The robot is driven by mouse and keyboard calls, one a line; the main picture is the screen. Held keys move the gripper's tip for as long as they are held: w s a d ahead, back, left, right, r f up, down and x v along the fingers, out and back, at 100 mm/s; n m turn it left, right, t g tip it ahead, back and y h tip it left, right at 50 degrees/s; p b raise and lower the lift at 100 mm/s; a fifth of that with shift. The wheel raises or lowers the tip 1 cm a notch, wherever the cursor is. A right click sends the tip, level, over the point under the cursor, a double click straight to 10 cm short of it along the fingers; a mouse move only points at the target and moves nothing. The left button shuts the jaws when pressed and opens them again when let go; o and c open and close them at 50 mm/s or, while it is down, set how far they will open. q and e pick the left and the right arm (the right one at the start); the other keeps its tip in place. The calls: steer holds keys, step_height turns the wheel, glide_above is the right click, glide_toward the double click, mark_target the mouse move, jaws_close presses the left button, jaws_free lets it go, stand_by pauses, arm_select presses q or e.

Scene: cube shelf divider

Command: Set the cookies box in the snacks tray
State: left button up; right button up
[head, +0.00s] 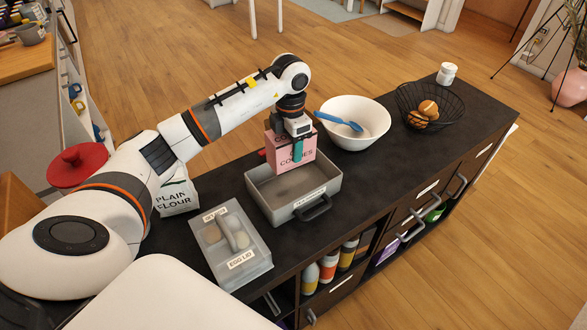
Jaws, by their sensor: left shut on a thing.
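The cookies box (284,158) is a pink upright carton with dark lettering. My left gripper (297,150) comes down from above and is shut on it, with a teal finger against its front face. The box is over the back part of a grey open tray (263,205) with a dark front handle. The tray's small front label is too small to read; it is the likely snacks tray. The box's lower edge overlaps the tray's inside, and I cannot tell whether it touches the floor. My right gripper is not in view.
On the dark counter (372,178), a lidded egg box (258,264) is left of the tray. A white bowl (372,113) with a blue utensil (338,121) is behind right. A wire basket (454,106), white jar (446,73) and flour bag (176,196) also stand there.

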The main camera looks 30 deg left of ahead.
arm_select(q)
steer(key=shift+a+f+n, duration=0.2)
steer(key=shift+a+n, duration=0.15)
steer(key=shift+n, duration=0.05)
step_height(320, 180, down, 9)
steer(key=shift+d+r+p, duration=0.1)
steer(key=shift+p, duration=0.7)
steer(key=shift+f, duration=0.35)
steer(key=shift+f, duration=0.1)
steer(key=shift+f, duration=0.15)
steer(key=o, duration=0.8)
